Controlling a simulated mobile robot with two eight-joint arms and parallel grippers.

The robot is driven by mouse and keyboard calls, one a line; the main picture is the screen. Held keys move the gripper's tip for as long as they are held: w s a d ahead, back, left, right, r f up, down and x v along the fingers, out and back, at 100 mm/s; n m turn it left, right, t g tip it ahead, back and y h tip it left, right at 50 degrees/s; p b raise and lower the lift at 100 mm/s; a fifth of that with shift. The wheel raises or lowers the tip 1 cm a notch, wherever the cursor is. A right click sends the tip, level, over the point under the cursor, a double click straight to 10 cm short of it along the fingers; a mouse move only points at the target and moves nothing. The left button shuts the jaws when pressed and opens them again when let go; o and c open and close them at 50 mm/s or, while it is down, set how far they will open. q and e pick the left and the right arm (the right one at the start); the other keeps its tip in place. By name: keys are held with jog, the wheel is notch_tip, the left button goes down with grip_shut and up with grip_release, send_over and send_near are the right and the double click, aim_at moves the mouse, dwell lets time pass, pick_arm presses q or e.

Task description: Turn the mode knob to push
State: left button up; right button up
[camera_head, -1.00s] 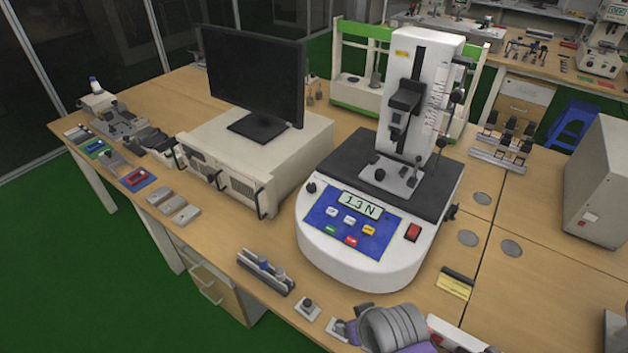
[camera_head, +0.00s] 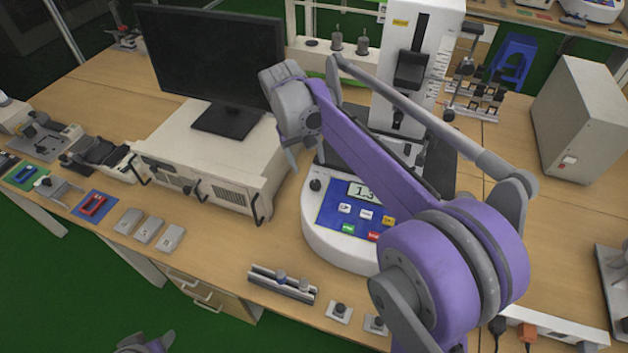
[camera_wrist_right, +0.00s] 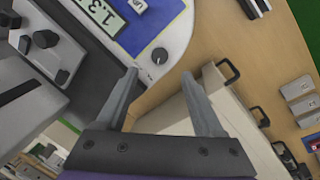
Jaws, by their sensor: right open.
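The mode knob is a small dark round knob (camera_head: 316,185) at the left of the tester's blue panel (camera_head: 350,212). In the right wrist view the knob (camera_wrist_right: 160,55) lies just beyond and between the fingertips, apart from them. My right gripper (camera_head: 294,160) hangs above and left of the knob in the head view; in the wrist view its jaws (camera_wrist_right: 159,74) are open and empty. The display (camera_head: 364,190) reads about 1.3 N. My right arm hides part of the tester. A piece of my left gripper (camera_head: 146,343) shows at the bottom edge; its jaws are unclear.
A cream instrument box (camera_head: 205,165) carrying a monitor (camera_head: 210,60) stands left of the tester, close to my right gripper. Several grey blocks (camera_head: 148,231) and a small rail fixture (camera_head: 283,283) lie along the front edge. A grey cabinet (camera_head: 580,120) stands at right.

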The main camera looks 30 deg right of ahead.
aim_at(315, 185)
jog(key=f, duration=0.3)
jog(key=d+f, duration=0.1)
jog(key=f, duration=0.5)
jog(key=shift+s+d, duration=0.2)
jog(key=shift+d, duration=0.2)
jog(key=shift+c, duration=0.2)
grip_shut()
